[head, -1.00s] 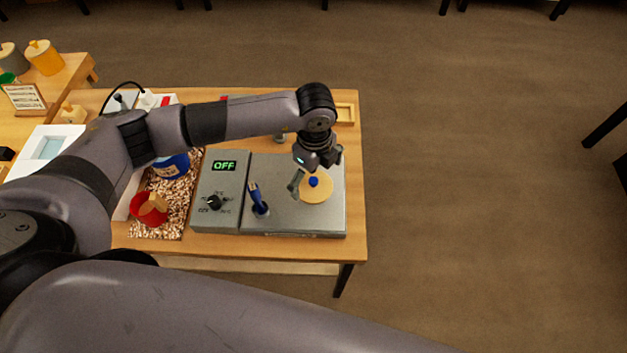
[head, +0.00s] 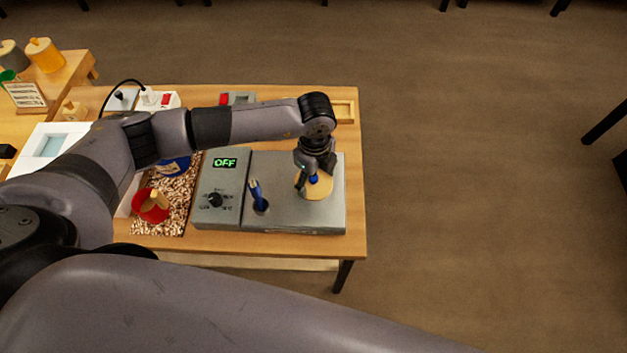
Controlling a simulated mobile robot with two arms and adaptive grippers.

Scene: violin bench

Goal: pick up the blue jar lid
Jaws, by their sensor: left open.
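The lid is a tan disc (head: 321,189) with a small blue knob (head: 313,180) on top. It lies on the right part of the flat grey metal top of the heater unit (head: 280,215). My left gripper (head: 315,176) is open, pointing down right over the lid, with its fingers at the blue knob. It hides the lid's far part; whether a finger touches the knob I cannot tell. A blue jar (head: 176,165) stands to the left on the speckled bed, partly behind my left arm. My right gripper is not in view.
The unit's control box (head: 215,185) reads OFF. A blue-handled tool (head: 256,194) stands upright in the metal top, left of the lid. A red cup (head: 150,207) stands on the speckled bed. A small wooden tray (head: 345,110) lies behind. Open floor lies right of the table.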

